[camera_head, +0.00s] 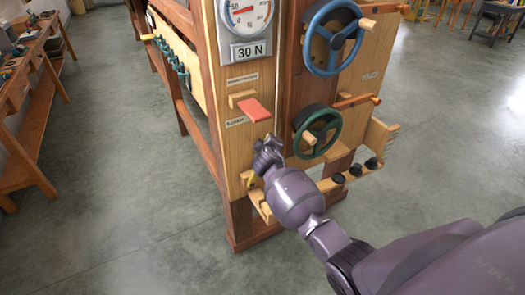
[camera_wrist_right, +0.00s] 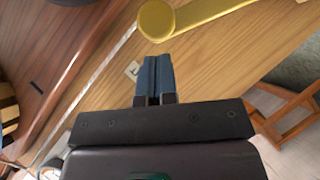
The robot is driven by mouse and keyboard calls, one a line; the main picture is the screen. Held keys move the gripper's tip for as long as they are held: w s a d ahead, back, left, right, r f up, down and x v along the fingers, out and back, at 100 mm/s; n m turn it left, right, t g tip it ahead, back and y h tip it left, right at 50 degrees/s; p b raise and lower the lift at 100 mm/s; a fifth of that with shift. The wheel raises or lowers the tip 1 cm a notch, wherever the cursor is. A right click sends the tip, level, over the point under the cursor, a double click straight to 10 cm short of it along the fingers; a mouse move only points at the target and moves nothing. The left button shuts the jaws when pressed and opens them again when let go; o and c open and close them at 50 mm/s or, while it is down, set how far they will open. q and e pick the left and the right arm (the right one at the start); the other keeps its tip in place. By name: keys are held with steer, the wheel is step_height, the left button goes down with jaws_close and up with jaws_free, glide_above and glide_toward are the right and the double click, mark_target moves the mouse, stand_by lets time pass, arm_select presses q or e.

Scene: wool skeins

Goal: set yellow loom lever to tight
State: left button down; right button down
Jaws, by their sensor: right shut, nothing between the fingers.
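The yellow loom lever (camera_wrist_right: 205,13) shows at the top of the right wrist view, with a rounded end and an arm running to the upper right. In the head view only a small yellow part (camera_head: 249,179) shows beside my right gripper (camera_head: 268,146), which hides most of that spot. My right gripper is shut and empty. In the right wrist view its blue fingertips (camera_wrist_right: 155,62) point at the wooden panel, just below the lever's rounded end; I cannot tell whether they touch. A small white label (camera_wrist_right: 132,69) is partly hidden by the fingers. My left gripper is out of view.
The wooden loom frame (camera_head: 217,115) carries a red lever (camera_head: 254,110), a blue handwheel (camera_head: 332,38), a green handwheel (camera_head: 317,131), and a dial (camera_head: 248,14) above a 30 N plate (camera_head: 248,51). Black knobs (camera_head: 355,170) sit at lower right.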

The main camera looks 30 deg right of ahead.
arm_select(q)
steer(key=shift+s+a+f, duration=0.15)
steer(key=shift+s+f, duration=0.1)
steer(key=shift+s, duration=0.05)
arm_select(e)
steer(key=d, duration=0.2)
steer(key=shift+d+f, duration=0.3)
